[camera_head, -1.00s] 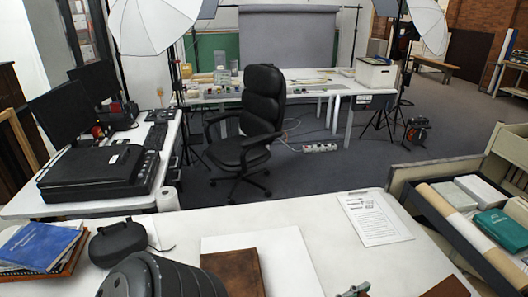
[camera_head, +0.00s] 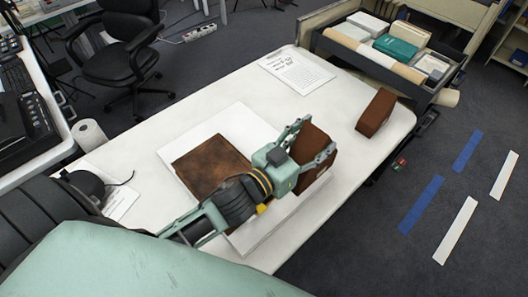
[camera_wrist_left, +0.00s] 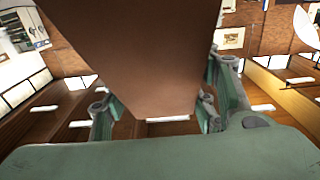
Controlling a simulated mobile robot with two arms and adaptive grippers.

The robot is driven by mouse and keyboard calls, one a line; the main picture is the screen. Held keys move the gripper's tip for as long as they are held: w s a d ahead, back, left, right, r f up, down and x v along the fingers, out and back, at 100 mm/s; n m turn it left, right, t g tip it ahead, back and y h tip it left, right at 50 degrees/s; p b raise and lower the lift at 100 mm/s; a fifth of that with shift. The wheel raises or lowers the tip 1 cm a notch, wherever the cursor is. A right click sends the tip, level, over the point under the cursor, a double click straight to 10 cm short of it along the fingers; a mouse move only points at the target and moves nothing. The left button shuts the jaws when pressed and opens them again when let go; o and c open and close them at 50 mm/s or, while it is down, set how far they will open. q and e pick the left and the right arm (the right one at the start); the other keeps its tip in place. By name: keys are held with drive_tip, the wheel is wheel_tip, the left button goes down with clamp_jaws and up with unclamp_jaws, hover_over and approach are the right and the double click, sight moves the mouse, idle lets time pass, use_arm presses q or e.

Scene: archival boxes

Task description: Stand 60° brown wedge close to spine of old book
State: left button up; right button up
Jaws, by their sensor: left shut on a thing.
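The old book (camera_head: 208,164), with a worn brown cover, lies flat on a white board on the table. My left gripper (camera_head: 318,138) is shut on a brown wedge (camera_head: 311,178), to the right of the book. The held wedge (camera_wrist_left: 140,50) fills the upper middle of the left wrist view, between the fingers. A gap shows between wedge and book, partly hidden by my left arm. Whether the wedge touches the board is unclear. Another brown wedge (camera_head: 376,113) stands at the table's right end. The wedge angles cannot be read. My right gripper is out of view.
The white board (camera_head: 245,122) lies on the white table (camera_head: 195,110). A printed sheet (camera_head: 297,71) lies at its far edge. A drawer with boxes and a green case (camera_head: 396,46) stands beyond the right end. Bare table lies between the board and the far wedge.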

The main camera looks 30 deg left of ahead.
use_arm(q)
drive_tip(key=w+a+b, duration=0.1)
drive_tip(key=w+a, duration=0.3)
drive_tip(key=w, duration=0.3)
drive_tip(key=w+a, duration=0.3)
drive_tip(key=w, duration=0.5)
drive_tip(key=s+a+f, duration=0.6)
drive_tip(key=a+f, duration=0.4)
drive_tip(key=shift+s+f, duration=0.2)
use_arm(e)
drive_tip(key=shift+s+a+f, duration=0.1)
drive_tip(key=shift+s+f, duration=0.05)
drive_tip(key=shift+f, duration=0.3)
